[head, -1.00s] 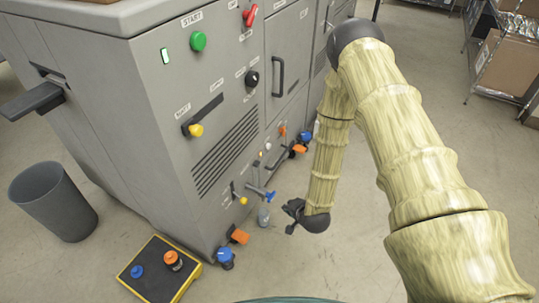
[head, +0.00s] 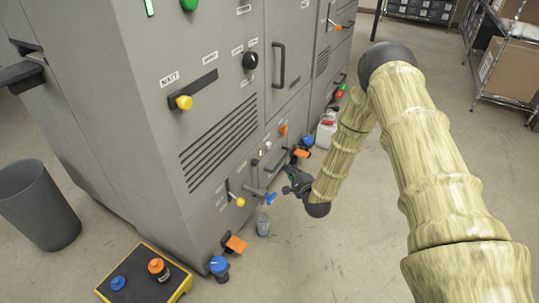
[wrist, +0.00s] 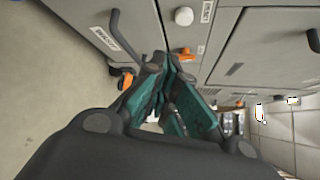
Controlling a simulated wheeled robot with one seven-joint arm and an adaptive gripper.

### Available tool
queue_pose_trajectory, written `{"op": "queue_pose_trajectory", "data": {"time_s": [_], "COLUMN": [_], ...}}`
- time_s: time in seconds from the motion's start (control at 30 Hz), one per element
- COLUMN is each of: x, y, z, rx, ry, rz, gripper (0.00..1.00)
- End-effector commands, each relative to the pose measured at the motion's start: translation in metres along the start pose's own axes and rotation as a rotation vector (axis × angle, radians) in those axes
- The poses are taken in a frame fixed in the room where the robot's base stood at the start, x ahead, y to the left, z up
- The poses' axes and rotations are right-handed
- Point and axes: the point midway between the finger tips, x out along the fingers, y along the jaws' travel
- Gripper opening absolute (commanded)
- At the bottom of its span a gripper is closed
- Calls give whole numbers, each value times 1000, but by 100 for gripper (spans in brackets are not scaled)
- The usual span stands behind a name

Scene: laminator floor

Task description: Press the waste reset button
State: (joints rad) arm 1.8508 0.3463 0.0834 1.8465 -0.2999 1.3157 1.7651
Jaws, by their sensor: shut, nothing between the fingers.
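A small white round button (wrist: 183,16) sits on the grey machine panel in the wrist view, beside a small label I cannot read clearly. A small pale knob (head: 266,146) on the lower panel in the head view may be the same one. I cannot confirm by its label which button is the waste reset. My gripper (head: 287,189) is in front of the lower panel, low and to the right of the pale knob. In the wrist view my gripper (wrist: 170,60) is shut and empty, its fingertips below the white button, near an orange knob (wrist: 183,54).
A yellow-tipped lever (head: 240,201), a blue-tipped handle (head: 270,198) and an orange valve handle (head: 235,243) stick out low on the machine. A yellow-edged platform (head: 145,293) and grey bin (head: 38,205) are left. Floor at right is open.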

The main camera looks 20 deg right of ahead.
Motion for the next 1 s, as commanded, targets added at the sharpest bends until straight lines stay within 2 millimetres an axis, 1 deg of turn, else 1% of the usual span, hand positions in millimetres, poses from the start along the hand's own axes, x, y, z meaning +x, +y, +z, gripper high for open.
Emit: {"op": "queue_pose_trajectory", "data": {"time_s": [0.03,0.2,0.4,0.53,0.7,1.0], "x": [9,32,50,56,59,59], "y": [4,-7,-20,-28,-33,-34], "z": [-8,-22,-35,-40,-43,-42], "rx": [32,153,272,320,348,350], "ry": [-6,-36,-77,-96,-108,-110], "rz": [-29,-121,-207,-243,-261,-262], "gripper": [0,0,0,0,0,0]}}
